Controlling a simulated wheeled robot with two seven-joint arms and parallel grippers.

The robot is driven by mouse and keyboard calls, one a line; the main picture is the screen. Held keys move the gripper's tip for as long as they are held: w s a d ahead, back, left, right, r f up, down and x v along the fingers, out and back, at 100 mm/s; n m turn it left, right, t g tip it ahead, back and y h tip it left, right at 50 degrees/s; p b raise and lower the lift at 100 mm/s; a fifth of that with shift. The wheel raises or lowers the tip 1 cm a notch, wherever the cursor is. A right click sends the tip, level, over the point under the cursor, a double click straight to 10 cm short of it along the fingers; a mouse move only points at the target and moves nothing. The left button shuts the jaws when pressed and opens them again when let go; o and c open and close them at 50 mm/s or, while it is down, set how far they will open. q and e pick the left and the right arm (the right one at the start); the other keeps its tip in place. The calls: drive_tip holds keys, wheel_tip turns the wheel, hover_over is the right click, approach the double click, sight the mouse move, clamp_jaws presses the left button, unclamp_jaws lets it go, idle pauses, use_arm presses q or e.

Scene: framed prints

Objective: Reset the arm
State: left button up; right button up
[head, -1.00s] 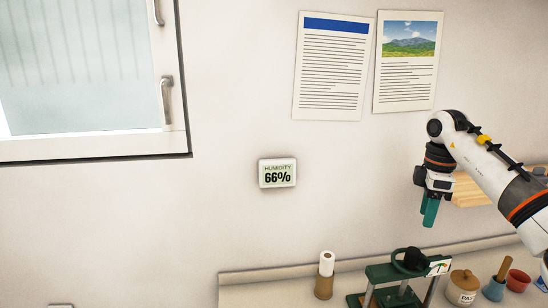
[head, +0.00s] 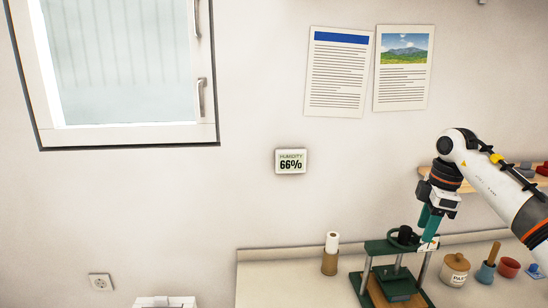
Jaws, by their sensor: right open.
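My right arm comes in from the right in the head view. Its gripper (head: 430,222) has teal fingers that point down and hang above and in front of the green press (head: 380,247) on the counter. The gripper is open, with nothing seen between its fingers. Whether the fingertips touch the press cannot be told. My left gripper is not in view.
Two printed sheets (head: 338,72) hang on the wall above a humidity display (head: 291,161) reading 66%. The counter (head: 290,290) holds a paper roll (head: 331,254), a lidded jar (head: 455,269) and small pots (head: 509,267). A wooden shelf (head: 433,171) is behind my arm. A window is at left.

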drive_tip(key=a+f+n+t+y, duration=0.1)
drive_tip(key=a+f+n+y, duration=0.3)
drive_tip(key=a, duration=0.7)
drive_tip(key=a+f+n+t+y, duration=0.1)
drive_tip(key=a+f+n+y, duration=0.3)
drive_tip(key=a, duration=0.8)
drive_tip(key=s+a+r+m+t+y, duration=0.25)
drive_tip(key=a+r+t+y, duration=0.2)
drive_tip(key=a+y, duration=0.5)
drive_tip(key=s+d+f+m+t+h, duration=0.45)
drive_tip(key=d+f+m+h, duration=0.2)
drive_tip(key=m+h, duration=0.25)
drive_tip(key=s+d+f+m+t+h, duration=0.3)
drive_tip(key=d+f+m+t+h, duration=0.2)
drive_tip(key=d+m+h, duration=0.35)
drive_tip(key=s+d+f+g, duration=0.2)
drive_tip(key=s+f+g, duration=0.45)
drive_tip(key=s, duration=0.65)
drive_tip(key=s+d+f+g, duration=0.2)
drive_tip(key=s+f+g, duration=0.5)
drive_tip(key=s, duration=0.7)
wheel_tip(320, 180, down, 27)
drive_tip(key=s+d+f+g+h+b, duration=0.1)
drive_tip(key=s+d+f+g, duration=0.1)
drive_tip(key=s+f, duration=1.5)
drive_tip(key=shift+s+d+f, duration=0.3)
drive_tip(key=shift+s+f, duration=0.05)
drive_tip(key=shift+f, duration=0.1)
